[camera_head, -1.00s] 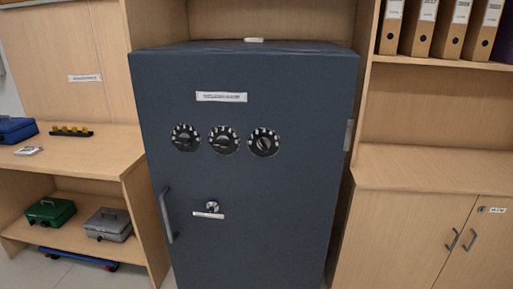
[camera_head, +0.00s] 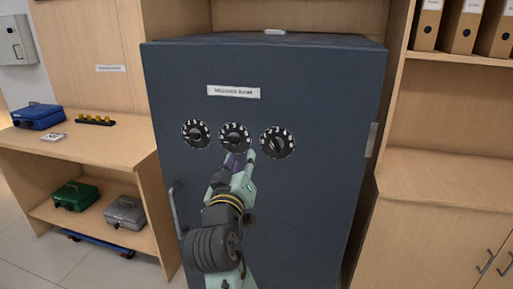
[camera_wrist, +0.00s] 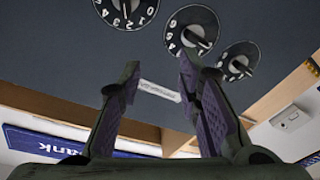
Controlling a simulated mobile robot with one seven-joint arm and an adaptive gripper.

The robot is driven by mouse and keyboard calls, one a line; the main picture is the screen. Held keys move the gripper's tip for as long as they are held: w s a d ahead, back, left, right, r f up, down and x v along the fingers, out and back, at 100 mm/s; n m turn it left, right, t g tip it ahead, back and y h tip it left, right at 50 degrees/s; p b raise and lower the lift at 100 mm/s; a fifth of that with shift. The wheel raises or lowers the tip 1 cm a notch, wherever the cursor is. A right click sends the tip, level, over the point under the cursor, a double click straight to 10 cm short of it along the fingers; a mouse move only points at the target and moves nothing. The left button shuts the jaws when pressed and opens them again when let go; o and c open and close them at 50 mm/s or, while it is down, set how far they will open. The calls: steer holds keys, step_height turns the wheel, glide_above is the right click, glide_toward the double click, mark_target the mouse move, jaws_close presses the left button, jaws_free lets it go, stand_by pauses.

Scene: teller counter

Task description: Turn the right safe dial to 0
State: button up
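The right safe dial (camera_head: 278,142) is a black round dial with white marks on the upper front of the dark blue safe (camera_head: 310,210). Its knob is tilted; the exact reading is too small to tell. The picture in the wrist view seems upside down, so the dial at top left (camera_wrist: 127,10) appears to be the right one, with digits around 0, 1 and 2 visible. My gripper (camera_head: 240,158) is just below the middle and right dials. Its purple-padded fingers are open and empty (camera_wrist: 158,80), apart from any dial.
The middle dial (camera_head: 235,137) and left dial (camera_head: 196,134) sit close beside it. A white label (camera_head: 233,91) is above them and a handle (camera_head: 176,208) at the safe's left edge. Shelving with cash boxes stands left, a cabinet (camera_head: 440,210) right.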

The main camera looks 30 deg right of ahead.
steer(key=m+g+h, duration=0.1)
steer(key=g, duration=0.1)
glide_toward(275, 148)
steer(key=a, duration=0.1)
steer(key=p+x, duration=0.1)
steer(key=x, duration=0.4)
steer(key=p+x, duration=0.2)
steer(key=x, duration=0.3)
steer(key=shift+s+d, duration=0.15)
steer(key=shift+d, duration=0.2)
steer(key=shift+c, duration=0.4)
jaws_close()
